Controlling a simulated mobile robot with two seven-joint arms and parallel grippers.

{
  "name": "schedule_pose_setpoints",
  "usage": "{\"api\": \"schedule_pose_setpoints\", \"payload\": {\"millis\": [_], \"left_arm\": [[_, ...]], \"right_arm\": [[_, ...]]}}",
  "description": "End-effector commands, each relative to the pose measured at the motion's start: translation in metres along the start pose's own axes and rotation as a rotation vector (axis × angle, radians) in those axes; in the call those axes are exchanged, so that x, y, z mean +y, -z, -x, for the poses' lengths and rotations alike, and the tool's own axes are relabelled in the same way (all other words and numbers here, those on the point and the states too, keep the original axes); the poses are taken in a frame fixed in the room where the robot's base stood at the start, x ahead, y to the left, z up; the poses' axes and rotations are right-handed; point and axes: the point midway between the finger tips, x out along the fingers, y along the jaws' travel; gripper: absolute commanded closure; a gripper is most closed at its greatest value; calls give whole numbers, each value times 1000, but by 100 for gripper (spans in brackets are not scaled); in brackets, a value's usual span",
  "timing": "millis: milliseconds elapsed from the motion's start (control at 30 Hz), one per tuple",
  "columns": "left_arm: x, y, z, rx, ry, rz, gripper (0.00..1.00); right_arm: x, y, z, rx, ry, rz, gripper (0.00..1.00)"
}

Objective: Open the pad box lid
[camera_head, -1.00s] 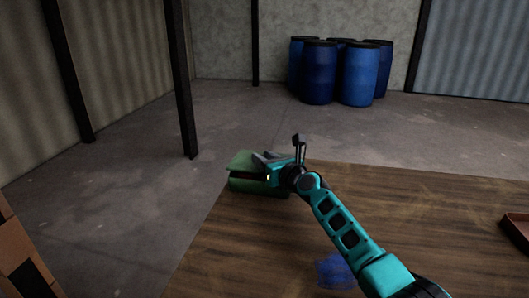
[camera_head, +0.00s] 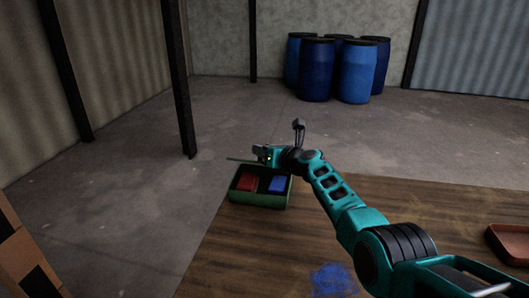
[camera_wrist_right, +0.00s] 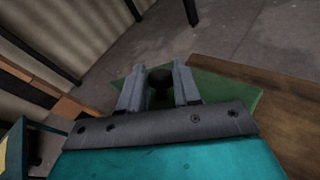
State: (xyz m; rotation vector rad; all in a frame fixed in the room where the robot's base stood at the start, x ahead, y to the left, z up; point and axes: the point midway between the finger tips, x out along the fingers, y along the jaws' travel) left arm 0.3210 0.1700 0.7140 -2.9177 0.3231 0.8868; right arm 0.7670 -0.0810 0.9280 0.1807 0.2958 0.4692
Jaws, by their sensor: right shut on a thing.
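The green pad box (camera_head: 262,202) stands open-topped at the far left corner of the wooden table. A red pad (camera_head: 247,183) and a blue pad (camera_head: 277,184) lie inside it. Its flat green lid (camera_head: 238,159) is off the box, seen nearly edge-on above its back side. My right gripper (camera_head: 262,153) holds the lid up. In the right wrist view, the fingers (camera_wrist_right: 159,88) are shut on the lid's dark knob (camera_wrist_right: 160,80), with the green lid (camera_wrist_right: 225,92) behind them. My left gripper is not in view.
A blue patch (camera_head: 332,279) marks the wooden table (camera_head: 225,260) near the front. A reddish-brown tray (camera_head: 508,245) sits at the right edge. Blue barrels (camera_head: 317,70) stand far back on the floor. The table between patch and box is clear.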

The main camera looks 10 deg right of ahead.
Motion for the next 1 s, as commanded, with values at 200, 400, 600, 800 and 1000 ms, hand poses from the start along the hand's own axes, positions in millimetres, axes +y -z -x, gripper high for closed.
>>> {"api": "schedule_pose_setpoints", "payload": {"millis": [200, 400, 600, 800, 1000], "left_arm": [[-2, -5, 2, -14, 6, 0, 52], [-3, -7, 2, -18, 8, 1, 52], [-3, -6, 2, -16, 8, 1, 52], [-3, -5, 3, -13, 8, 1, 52], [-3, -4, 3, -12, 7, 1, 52]], "right_arm": [[-3, -11, -1, 5, 7, -13, 100], [-4, -11, -1, 8, 8, -16, 100], [-4, -12, -1, 8, 8, -15, 100], [-4, -10, -1, 11, 7, -16, 55], [-3, -7, -1, 16, 4, -19, 44]]}}
